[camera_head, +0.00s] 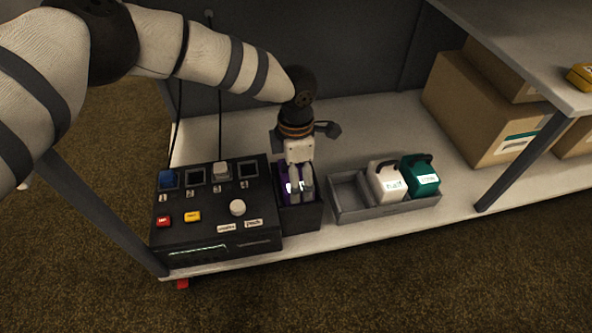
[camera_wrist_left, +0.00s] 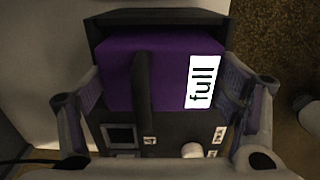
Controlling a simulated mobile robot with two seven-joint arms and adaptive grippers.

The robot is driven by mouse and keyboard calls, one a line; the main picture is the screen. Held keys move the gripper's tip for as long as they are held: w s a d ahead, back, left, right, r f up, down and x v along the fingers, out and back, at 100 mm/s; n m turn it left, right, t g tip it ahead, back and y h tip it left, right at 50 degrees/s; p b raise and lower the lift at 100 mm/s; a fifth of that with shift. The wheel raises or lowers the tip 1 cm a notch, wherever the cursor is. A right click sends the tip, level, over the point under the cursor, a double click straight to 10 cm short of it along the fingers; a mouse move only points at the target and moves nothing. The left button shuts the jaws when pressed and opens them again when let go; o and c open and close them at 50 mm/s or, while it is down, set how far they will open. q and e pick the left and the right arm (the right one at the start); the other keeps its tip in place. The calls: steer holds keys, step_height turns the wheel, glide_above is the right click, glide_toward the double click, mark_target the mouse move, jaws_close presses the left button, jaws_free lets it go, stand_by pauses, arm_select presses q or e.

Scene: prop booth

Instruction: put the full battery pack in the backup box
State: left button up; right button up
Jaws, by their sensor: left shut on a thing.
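My left gripper (camera_head: 298,180) is shut on a purple battery pack (camera_head: 284,183) with a dark handle. In the left wrist view the purple pack (camera_wrist_left: 120,75) carries a white label reading "full", with a finger on each side. The pack is at the mouth of a small dark open box (camera_head: 300,218) right of the charger. Its lower part is hidden by the box's front wall, so I cannot tell whether it touches the bottom. The box rim also shows in the left wrist view (camera_wrist_left: 150,19). My right gripper is not in view.
A black charger (camera_head: 205,240) with numbered bays, buttons and a white knob stands left of the box. Blue and white packs sit in bays 1 and 3. A grey tray (camera_head: 385,212) holds white and teal packs; its left compartment is empty. Cardboard boxes (camera_head: 470,105) stand right.

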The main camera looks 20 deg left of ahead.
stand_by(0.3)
arm_select(q)
steer(key=o, duration=1.8)
steer(key=shift+f, duration=0.1)
step_height(320, 180, up, 12)
